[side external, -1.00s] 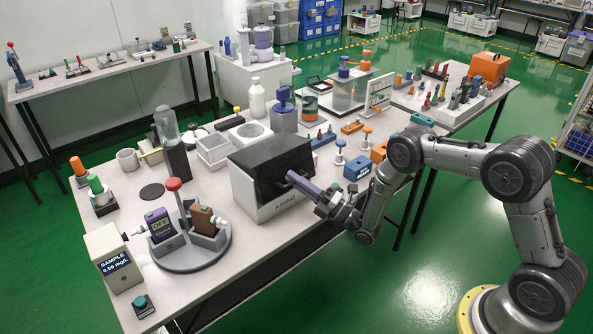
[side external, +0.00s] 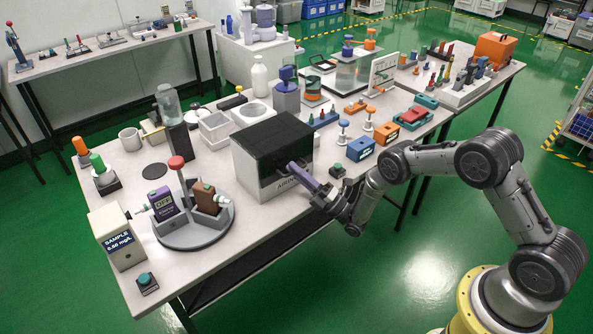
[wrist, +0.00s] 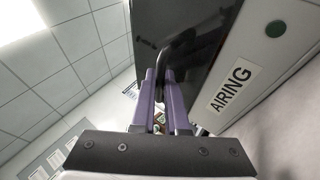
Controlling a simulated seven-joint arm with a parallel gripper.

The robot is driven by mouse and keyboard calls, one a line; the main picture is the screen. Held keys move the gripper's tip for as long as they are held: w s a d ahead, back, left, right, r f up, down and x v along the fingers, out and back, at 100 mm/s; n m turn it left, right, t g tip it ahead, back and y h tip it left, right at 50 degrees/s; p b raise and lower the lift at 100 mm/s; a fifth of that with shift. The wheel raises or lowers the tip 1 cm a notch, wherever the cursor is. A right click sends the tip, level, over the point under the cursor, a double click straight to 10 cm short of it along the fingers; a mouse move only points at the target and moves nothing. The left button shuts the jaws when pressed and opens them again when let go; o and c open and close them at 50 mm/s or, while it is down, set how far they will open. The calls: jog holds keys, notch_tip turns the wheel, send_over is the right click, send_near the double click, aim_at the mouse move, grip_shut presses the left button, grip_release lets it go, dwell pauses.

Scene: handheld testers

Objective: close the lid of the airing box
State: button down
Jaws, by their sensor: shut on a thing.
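The airing box (side external: 270,188) stands near the table's front edge, a white body with a black lid (side external: 265,140) over its top and front. In the wrist view the black lid (wrist: 200,40) lies beside the white front with the AIRING label (wrist: 232,86) and a green button. My gripper (side external: 293,167) is at the right part of the box front, purple fingers pointing at the lid. I cannot tell whether the lid sits flush.
Left of the box is a grey round stand (side external: 195,236) with two handheld testers. A sample box (side external: 115,240) stands at the far left. Blue (side external: 361,148) and orange (side external: 388,133) blocks are to the right. White trays stand behind the box. The front table edge is close below my gripper.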

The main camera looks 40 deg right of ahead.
jog(key=shift+w, duration=0.15)
jog(key=c, duration=1.2)
grip_release()
jog(key=v, duration=1.4)
jog(key=shift+a, duration=0.1)
